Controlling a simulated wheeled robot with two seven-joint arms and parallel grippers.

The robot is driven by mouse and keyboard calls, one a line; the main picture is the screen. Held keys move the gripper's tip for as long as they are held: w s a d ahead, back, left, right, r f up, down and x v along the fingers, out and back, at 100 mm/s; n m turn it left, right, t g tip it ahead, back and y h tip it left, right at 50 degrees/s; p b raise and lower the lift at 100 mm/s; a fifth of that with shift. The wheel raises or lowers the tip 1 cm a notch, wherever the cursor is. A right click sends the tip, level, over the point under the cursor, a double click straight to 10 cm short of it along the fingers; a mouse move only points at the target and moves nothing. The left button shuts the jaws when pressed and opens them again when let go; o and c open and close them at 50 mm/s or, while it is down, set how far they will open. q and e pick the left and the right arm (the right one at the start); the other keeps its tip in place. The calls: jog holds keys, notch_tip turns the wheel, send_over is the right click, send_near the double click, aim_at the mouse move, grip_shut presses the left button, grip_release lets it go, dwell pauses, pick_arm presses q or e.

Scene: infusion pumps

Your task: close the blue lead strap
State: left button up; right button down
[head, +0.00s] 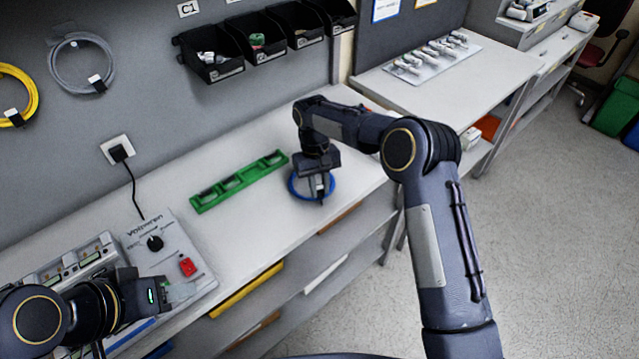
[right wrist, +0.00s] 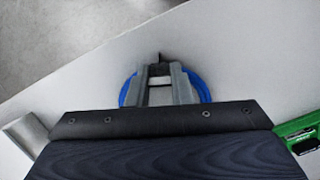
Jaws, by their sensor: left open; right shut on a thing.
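The blue lead (head: 296,188) lies coiled on the white bench near its front edge, right of a green rack. It also shows in the right wrist view (right wrist: 203,88) as a blue ring behind the fingers. My right gripper (head: 319,188) points down over the coil, its fingers shut at the coil's front side. A small pale piece, apparently the strap (right wrist: 160,82), shows between the fingers. Whether the strap is closed is hidden by the fingers. My left gripper (head: 178,294) is open and empty over the lower part of the tester box at the left.
The green rack (head: 240,181) lies left of the coil on the bench. The tester box (head: 160,250) has a black knob and a red switch (head: 187,266). Grey (head: 83,62) and yellow (head: 18,95) coiled leads hang on the wall. Black bins (head: 210,52) hang above the bench.

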jog(key=c, duration=1.3)
grip_release()
jog(key=shift+b+v, duration=0.7)
jog(key=shift+v, duration=3.2)
